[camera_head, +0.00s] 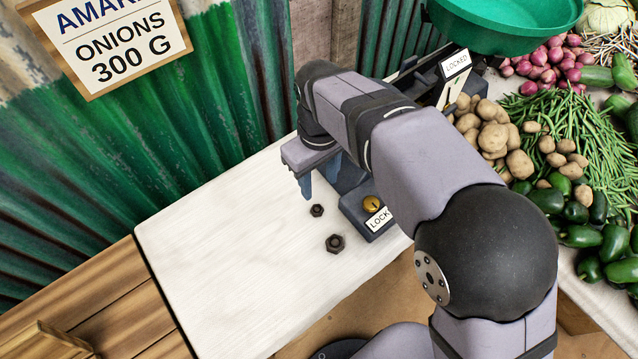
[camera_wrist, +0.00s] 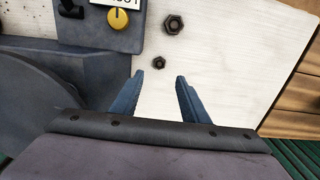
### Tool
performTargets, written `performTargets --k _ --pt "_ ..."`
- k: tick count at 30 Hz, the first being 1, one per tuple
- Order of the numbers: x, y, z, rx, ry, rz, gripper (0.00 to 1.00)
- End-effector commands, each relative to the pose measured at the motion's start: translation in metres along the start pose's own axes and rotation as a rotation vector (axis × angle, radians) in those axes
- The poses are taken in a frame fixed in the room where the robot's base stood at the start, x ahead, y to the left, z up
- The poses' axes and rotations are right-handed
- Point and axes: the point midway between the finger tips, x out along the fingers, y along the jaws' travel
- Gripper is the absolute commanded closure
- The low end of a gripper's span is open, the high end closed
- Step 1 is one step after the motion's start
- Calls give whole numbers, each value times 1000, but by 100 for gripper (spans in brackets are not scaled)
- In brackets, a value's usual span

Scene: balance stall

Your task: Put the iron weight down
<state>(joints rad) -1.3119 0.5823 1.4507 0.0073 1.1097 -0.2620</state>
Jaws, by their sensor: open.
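Two dark hexagonal iron weights lie flat on the white tabletop, a larger one (camera_head: 335,243) and a smaller one (camera_head: 317,210). In the wrist view the larger weight (camera_wrist: 173,24) is near the top, with the smaller weight (camera_wrist: 159,62) below it. My gripper (camera_head: 319,180) is open and empty, its blue fingers pointing down at the table. In the wrist view the smaller weight shows just beyond the gap between the fingertips (camera_wrist: 160,77); nothing is between the fingers. Whether the fingertips touch the table is unclear.
The balance's dark base, with a yellow knob (camera_head: 373,204) and a "LOCKED" label, stands right of the weights. My arm hides much of the balance. A green pan (camera_head: 505,22), potatoes (camera_head: 492,138) and beans (camera_head: 560,110) are farther right. The white tabletop (camera_head: 230,240) is clear at left.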

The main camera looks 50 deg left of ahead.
Motion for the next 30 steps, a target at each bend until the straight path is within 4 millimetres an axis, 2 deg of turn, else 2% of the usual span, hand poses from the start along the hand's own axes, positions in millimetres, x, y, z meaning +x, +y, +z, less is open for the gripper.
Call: performTargets --k 8,11,14,17,18,20,22,26,27,30 --pt "-1 6 4 18 0 0 59" --pt "-2 26 17 73 1 1 59" --pt "-4 58 45 175 1 1 59" --pt "-6 98 88 322 1 2 59" --pt "-6 113 110 389 2 3 59" --pt "-6 133 144 494 2 3 59" --pt "-5 152 187 619 3 4 59" --pt "-1 168 270 863 5 6 59" --pt "1 169 296 938 5 6 59" --pt "7 161 352 1118 6 7 59"
